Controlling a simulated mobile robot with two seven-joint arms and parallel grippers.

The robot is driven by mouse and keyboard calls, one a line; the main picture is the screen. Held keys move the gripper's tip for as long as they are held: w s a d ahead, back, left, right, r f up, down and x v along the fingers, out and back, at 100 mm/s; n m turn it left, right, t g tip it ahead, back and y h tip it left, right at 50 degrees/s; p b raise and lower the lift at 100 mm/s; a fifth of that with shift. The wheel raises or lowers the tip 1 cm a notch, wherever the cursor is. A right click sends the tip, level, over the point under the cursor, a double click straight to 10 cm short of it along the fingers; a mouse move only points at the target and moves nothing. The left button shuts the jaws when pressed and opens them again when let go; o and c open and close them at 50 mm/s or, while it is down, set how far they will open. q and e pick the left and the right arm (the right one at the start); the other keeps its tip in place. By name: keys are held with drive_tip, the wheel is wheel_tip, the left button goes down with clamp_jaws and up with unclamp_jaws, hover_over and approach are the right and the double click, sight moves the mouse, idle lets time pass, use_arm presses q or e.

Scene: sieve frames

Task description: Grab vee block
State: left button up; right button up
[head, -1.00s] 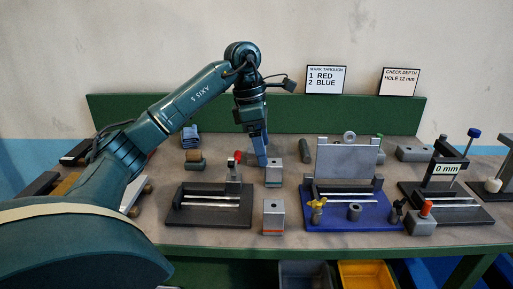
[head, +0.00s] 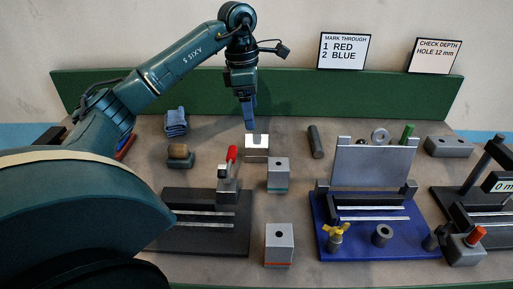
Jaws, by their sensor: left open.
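The vee block (head: 257,156) appears to be the small grey block with a bright notched top, standing on the bench behind the block with a teal band. My left gripper (head: 250,126) points down just above the vee block, apart from it as far as I can tell. Its fingers are open, though they overlap from this angle and the gap between them is hidden. Nothing is seen between them. My right gripper is out of view.
A teal-banded block (head: 278,174) and an orange-banded block (head: 279,246) stand in front. A black fixture (head: 205,238) with a red-handled clamp (head: 231,155) is front left. A blue fixture (head: 375,243) is at right. A dark cylinder (head: 315,142) stands right of the vee block.

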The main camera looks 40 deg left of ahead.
sight(257, 141)
use_arm(q)
drive_tip(key=f, duration=0.7)
drive_tip(key=d+f, duration=0.1)
drive_tip(key=f, duration=0.2)
drive_tip(key=shift+w+f, duration=0.15)
drive_tip(key=shift+w, duration=0.25)
drive_tip(key=shift+c, duration=0.4)
drive_tip(key=c, duration=1.7)
drive_tip(key=shift+w+r, duration=0.1)
drive_tip(key=shift+r, duration=0.1)
clamp_jaws()
